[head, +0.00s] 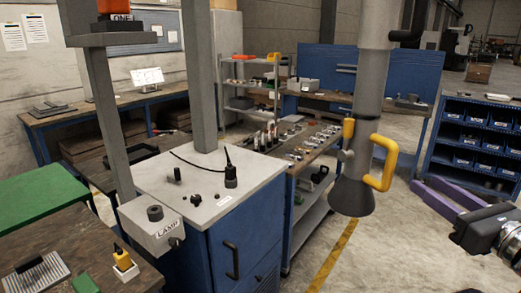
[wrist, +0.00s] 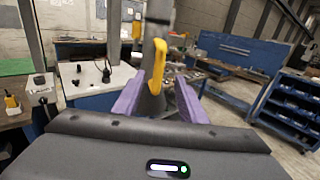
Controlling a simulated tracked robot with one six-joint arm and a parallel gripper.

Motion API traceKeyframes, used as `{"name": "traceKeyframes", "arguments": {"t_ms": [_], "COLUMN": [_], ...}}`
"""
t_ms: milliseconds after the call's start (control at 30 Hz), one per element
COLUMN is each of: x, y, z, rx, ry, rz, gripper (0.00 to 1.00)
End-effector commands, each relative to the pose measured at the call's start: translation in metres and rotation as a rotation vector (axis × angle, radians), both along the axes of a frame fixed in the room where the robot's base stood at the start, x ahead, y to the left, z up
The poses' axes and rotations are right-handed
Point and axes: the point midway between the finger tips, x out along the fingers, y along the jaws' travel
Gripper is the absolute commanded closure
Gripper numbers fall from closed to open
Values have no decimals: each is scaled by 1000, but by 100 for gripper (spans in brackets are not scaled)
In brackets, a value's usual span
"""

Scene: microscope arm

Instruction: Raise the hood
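The hood (head: 352,197) is a dark grey flared cone at the lower end of a thick grey hanging tube. A yellow loop handle (head: 383,163) sticks out from its right side. In the wrist view the handle (wrist: 158,66) appears ahead, between my purple fingers, with the hood (wrist: 151,103) partly behind it. My gripper (head: 424,184) is open and empty, at the right of the head view, with its fingers pointing towards the handle. A gap shows between fingertips and handle in the head view. In the wrist view the gripper (wrist: 161,82) shows both fingers spread apart.
A blue cabinet with a white top (head: 205,190) and a lamp box (head: 153,226) on a post stand left of the hood. A shelf cart (head: 318,160) with small parts is behind it. A blue bin rack (head: 480,135) stands at right. The floor under the hood is clear.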

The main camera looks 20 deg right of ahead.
Motion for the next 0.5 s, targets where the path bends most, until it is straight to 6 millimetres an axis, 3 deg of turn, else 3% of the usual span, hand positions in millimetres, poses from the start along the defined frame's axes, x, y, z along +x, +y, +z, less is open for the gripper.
{"name": "traceKeyframes", "arguments": {"t_ms": [500], "x": [50], "y": [0], "z": [0], "rx": [0], "ry": [1], "rz": [6], "gripper": [62]}}
